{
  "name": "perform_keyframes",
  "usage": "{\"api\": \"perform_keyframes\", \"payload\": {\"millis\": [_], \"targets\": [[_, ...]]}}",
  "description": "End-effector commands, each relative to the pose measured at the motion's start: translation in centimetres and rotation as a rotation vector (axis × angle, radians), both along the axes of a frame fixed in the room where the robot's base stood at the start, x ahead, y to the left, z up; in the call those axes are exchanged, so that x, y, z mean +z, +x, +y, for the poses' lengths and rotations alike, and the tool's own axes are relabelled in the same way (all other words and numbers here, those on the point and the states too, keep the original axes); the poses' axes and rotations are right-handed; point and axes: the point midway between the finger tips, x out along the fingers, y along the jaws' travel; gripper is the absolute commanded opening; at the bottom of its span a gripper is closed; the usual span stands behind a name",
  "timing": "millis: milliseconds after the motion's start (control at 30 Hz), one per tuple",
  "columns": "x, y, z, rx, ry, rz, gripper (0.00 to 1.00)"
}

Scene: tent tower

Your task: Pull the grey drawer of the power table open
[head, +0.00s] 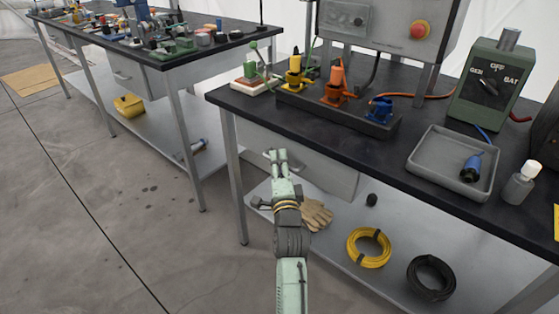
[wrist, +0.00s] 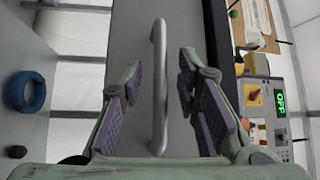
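The power table (head: 300,130) stands at the right with a dark top. Its grey drawer (head: 325,172) is under the top and looks shut, its front in line with the table. In the wrist view the drawer front (wrist: 128,50) fills the middle, with a long pale bar handle (wrist: 158,80) running up and down the picture. My gripper (head: 276,154) is in front of the drawer; in the wrist view my gripper (wrist: 160,82) is open and empty, one finger on each side of the handle, with gaps on both sides.
The lower shelf holds gloves (head: 315,213), a yellow coil (head: 369,248) and a black coil (head: 431,277). A grey tray (head: 452,162) and a green switch box (head: 488,85) stand on top. Another workbench (head: 190,50) is at the left, with clear floor between.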

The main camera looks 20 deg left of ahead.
Motion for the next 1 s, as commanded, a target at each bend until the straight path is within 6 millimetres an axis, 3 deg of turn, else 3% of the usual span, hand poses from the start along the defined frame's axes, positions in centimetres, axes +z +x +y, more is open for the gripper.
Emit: {"api": "perform_keyframes", "payload": {"millis": [367,800,1000], "targets": [[0.07,0.51,0.24,0.000,0.000,0.000,0.29],[0.08,0.49,0.23,0.000,0.000,-0.001,0.00],[0.07,0.49,0.22,0.000,-0.001,0.000,0.00]]}}
